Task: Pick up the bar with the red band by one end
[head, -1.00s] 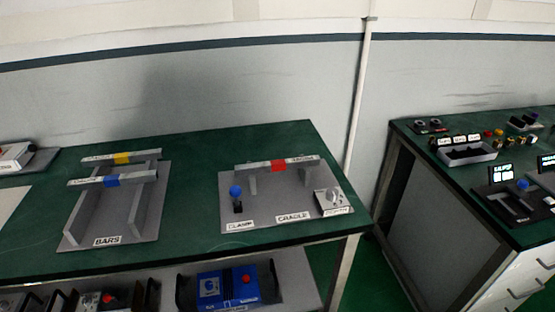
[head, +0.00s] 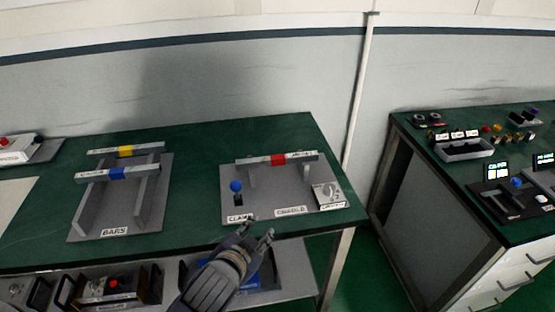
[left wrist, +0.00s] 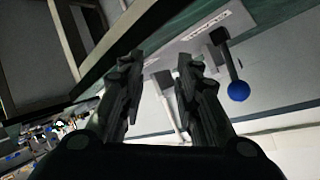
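The bar with the red band (head: 277,160) lies across two upright supports of the grey plate labelled CRADLE (head: 262,207). Its ends stick out past the supports. That view shows the blue-knobbed lever (left wrist: 237,90) by the CLAMP label, not the bar. My right gripper does not show.
The blue-knobbed clamp lever (head: 237,187) and a small control box (head: 328,194) flank the cradle. A rack labelled BARS (head: 115,232) holds a yellow-banded bar (head: 125,151) and a blue-banded bar (head: 117,173). A shelf with a blue box lies below the table.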

